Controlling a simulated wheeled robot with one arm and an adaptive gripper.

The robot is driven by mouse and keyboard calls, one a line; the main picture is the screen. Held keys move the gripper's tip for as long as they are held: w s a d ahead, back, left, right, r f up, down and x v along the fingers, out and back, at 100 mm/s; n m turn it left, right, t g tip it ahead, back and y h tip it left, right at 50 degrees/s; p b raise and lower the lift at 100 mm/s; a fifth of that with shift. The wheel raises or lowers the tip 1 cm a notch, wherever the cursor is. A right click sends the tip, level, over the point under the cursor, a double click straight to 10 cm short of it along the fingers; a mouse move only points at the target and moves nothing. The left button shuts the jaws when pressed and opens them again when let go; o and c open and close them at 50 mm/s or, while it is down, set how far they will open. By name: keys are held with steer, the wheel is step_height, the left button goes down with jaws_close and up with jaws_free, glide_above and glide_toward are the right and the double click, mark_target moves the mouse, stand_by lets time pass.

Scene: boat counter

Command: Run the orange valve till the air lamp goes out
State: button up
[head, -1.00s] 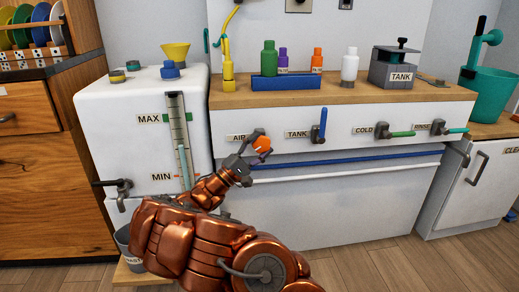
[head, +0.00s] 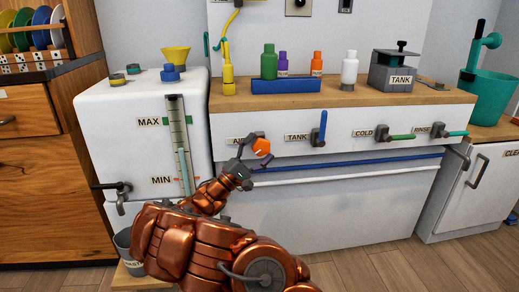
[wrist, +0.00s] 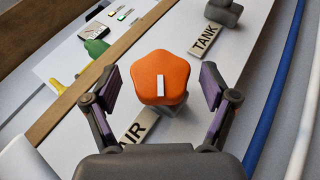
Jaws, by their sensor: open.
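The orange valve (wrist: 163,72) is a rounded, lobed knob with a white bar on its face, next to an AIR label (wrist: 138,128) on the white front panel. It also shows in the head view (head: 262,147). My gripper (wrist: 161,92) is open, with one finger on each side of the knob. Gaps show between the fingers and the knob in the wrist view. In the head view my gripper (head: 248,152) partly hides the AIR label. I cannot make out which lamp is the air lamp.
To the right are the blue TANK lever (head: 322,127), green COLD lever (head: 401,136) and teal RINSE lever (head: 455,133). A blue rail (head: 350,162) runs below. The white tank (head: 100,125) with a MAX/MIN gauge (head: 180,145) stands left. Bottles fill a blue tray (head: 285,86) above.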

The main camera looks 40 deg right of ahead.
steer(key=v, duration=1.2)
stand_by(0.5)
